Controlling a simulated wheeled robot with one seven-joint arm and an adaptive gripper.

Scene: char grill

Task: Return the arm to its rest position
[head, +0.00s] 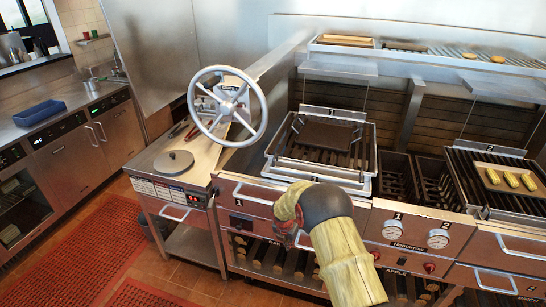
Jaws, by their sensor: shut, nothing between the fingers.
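My arm shows in the head view at the lower middle, in front of the grill. Its yellow, wood-like link (350,262) rises from the bottom edge to a dark rounded joint (326,203). A shorter yellow part (289,203) bends away to the left of that joint, with a small dark and reddish piece below it. I cannot make out any gripper fingers. No held thing shows.
A grill with a raised framed grate (325,133) stands behind my arm. A white spoked wheel (228,105) is to its left. A tray of corn (508,181) lies on the right grate. Gauges and knobs line the front. Red mats (85,255) cover open floor at left.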

